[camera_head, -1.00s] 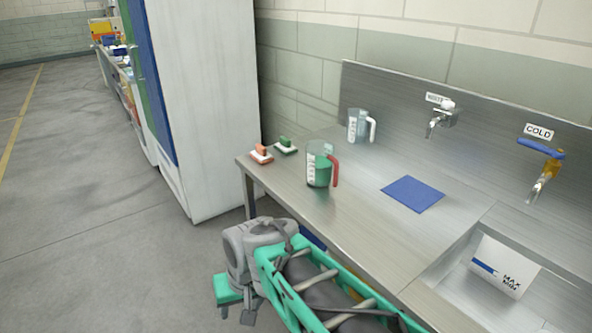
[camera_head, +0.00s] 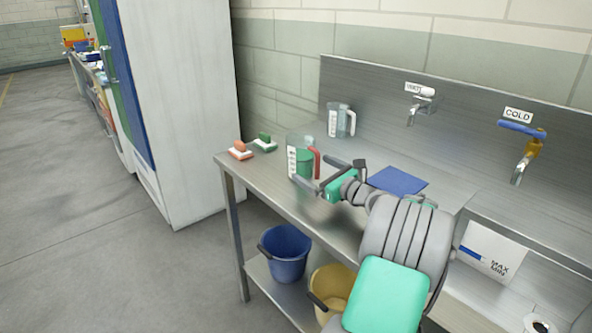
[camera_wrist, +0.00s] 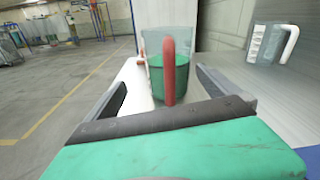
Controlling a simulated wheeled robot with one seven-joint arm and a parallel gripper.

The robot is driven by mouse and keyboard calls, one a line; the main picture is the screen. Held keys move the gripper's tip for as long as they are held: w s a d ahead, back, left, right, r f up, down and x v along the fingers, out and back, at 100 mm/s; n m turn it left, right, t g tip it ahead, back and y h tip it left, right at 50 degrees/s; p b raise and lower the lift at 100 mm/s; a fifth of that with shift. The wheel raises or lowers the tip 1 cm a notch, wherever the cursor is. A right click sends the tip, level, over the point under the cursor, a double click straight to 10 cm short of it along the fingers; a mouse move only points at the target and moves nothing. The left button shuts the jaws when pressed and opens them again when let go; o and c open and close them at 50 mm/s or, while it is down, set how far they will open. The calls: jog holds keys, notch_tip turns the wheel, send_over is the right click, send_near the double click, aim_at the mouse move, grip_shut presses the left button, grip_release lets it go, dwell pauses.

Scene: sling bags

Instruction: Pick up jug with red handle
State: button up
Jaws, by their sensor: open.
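The jug with the red handle (camera_head: 299,152) stands upright on the steel counter. It is clear, with green in its lower part. In the wrist view the jug (camera_wrist: 185,45) is straight ahead, its red handle (camera_wrist: 169,72) facing me. My gripper (camera_head: 332,176) is open beside the jug at counter height, on the handle side. In the wrist view my gripper's fingers (camera_wrist: 160,92) appear on either side of the handle, with nothing gripped. I cannot tell how far the handle lies between the fingertips.
A jug with a white handle (camera_head: 341,120) stands behind. Red (camera_head: 240,151) and green (camera_head: 264,143) brushes lie left of the jugs. A blue mat (camera_head: 398,180) lies right of my gripper. Taps line the back wall. Blue (camera_head: 287,254) and yellow (camera_head: 331,290) buckets are below the counter (camera_head: 262,192).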

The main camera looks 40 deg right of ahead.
aim_at(309, 164)
jog(key=shift+s+d+f+m, duration=0.1)
jog(key=shift+d+f+m, duration=0.5)
jog(key=shift+f+m, duration=0.35)
jog(key=shift+w+d+m+t+h, duration=0.1)
jog(key=shift+w+m+t+h, duration=0.15)
jog(key=shift+w+t+h, duration=0.05)
jog(key=w, duration=0.5)
jog(key=w+r+b, duration=0.1)
jog(key=w, duration=0.1)
jog(key=shift+w+d, duration=0.15)
jog(key=shift+c, duration=0.4)
jog(key=c, duration=1.8)
jog(key=shift+r, duration=0.1)
jog(key=shift+c, duration=0.6)
jog(key=shift+r, duration=0.1)
